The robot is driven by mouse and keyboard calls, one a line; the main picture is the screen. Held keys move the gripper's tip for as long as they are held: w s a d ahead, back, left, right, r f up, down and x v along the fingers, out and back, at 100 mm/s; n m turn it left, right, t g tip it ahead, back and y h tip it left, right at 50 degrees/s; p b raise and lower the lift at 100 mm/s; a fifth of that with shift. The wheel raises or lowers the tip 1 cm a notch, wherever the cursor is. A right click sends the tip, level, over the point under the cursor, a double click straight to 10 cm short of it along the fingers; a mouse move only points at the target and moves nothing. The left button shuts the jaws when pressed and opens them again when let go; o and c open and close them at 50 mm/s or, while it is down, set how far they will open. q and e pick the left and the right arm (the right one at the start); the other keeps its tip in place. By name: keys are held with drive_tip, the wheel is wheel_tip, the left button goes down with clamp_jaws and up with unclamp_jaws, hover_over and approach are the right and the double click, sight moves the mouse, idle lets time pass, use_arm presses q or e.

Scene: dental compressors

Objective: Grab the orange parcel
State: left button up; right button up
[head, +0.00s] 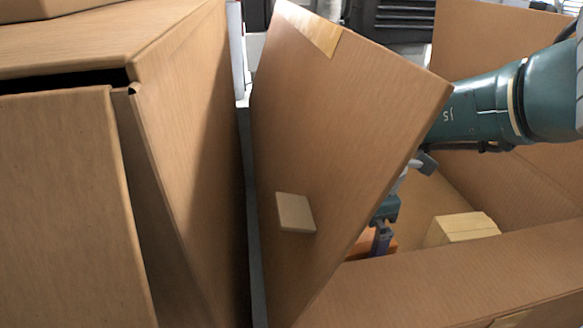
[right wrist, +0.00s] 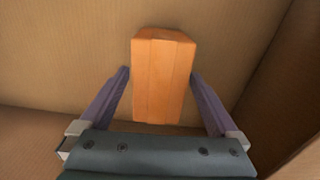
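The orange parcel (right wrist: 160,80) lies inside an open cardboard box and shows whole in the right wrist view. In the head view only a small part of the orange parcel (head: 358,245) shows, behind the box's raised flap and front wall. My right gripper (right wrist: 160,76) is open, with one purple finger on each side of the parcel's lower half. Whether the fingers touch it I cannot tell. In the head view my right gripper (head: 382,238) reaches down into the box, mostly hidden by the flap. My left gripper is not in view.
The open box has a tall tilted flap (head: 335,130) and a front wall (head: 480,270). A pale yellow parcel (head: 462,229) lies in it, right of my gripper. A large cardboard box (head: 185,130) stands at the left, a narrow gap between.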

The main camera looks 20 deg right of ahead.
drive_tip(key=c, duration=1.3)
drive_tip(key=shift+c, duration=0.6)
drive_tip(key=shift+r, duration=0.15)
